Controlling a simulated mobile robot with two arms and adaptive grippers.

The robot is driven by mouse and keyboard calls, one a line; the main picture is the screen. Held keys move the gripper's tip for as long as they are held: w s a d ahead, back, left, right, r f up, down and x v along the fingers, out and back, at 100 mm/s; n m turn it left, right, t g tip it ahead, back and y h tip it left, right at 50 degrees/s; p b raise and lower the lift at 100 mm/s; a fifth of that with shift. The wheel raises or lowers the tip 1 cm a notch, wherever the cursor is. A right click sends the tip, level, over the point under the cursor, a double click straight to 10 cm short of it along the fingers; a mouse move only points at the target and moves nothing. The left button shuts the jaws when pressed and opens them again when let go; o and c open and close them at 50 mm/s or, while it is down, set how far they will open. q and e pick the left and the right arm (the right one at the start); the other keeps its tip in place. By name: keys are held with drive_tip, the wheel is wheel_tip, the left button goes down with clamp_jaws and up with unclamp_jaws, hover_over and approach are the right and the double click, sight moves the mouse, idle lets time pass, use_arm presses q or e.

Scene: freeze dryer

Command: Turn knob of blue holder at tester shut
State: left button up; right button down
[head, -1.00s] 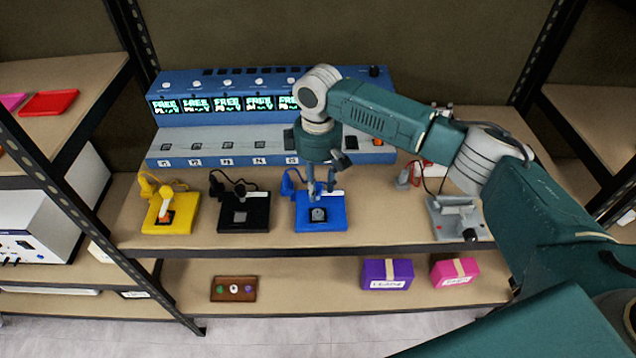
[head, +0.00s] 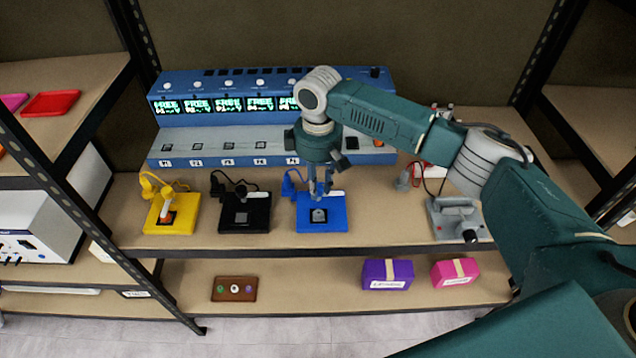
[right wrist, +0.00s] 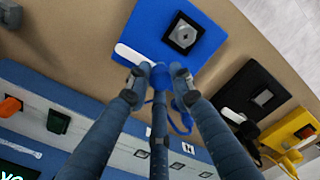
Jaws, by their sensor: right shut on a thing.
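The blue holder (head: 337,224) lies flat on the shelf in front of the tester (head: 230,137). It has a grey square part in a black socket (head: 318,216) and a white label strip. In the right wrist view the blue holder (right wrist: 205,22) is at the top, with its blue knob (right wrist: 160,74) at the near edge. My right gripper (head: 320,193) points down at the rear of the holder. In the right wrist view its fingers (right wrist: 158,82) are closed around the knob and partly hide it. My left gripper is out of view.
A black holder (head: 258,219) and a yellow holder (head: 185,219) stand in a row to the left. A grey device (head: 455,222) stands to the right. Purple (head: 388,275) and pink (head: 455,272) boxes and a brown tray (head: 222,289) are on the lower shelf.

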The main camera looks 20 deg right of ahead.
drive_tip(key=shift+s+d, duration=0.1)
drive_tip(key=shift+r+m+p, duration=0.1)
drive_tip(key=shift+m+p, duration=0.3)
drive_tip(key=shift+p, duration=0.5)
drive_tip(key=m+p, duration=0.3)
drive_tip(key=p, duration=0.2)
drive_tip(key=m+p, duration=0.8)
drive_tip(key=p, duration=0.1)
drive_tip(key=shift+s+p, duration=0.25)
drive_tip(key=shift+p, duration=0.1)
drive_tip(key=m+p, duration=0.2)
drive_tip(key=m, duration=0.1)
drive_tip(key=shift+a, duration=0.2)
drive_tip(key=shift+f+m+p, duration=0.2)
drive_tip(key=shift+m+p, duration=0.5)
drive_tip(key=shift+m, duration=0.6)
drive_tip(key=c, duration=1.6)
unclamp_jaws()
drive_tip(key=shift+o, duration=0.4)
drive_tip(key=shift+w, duration=0.1)
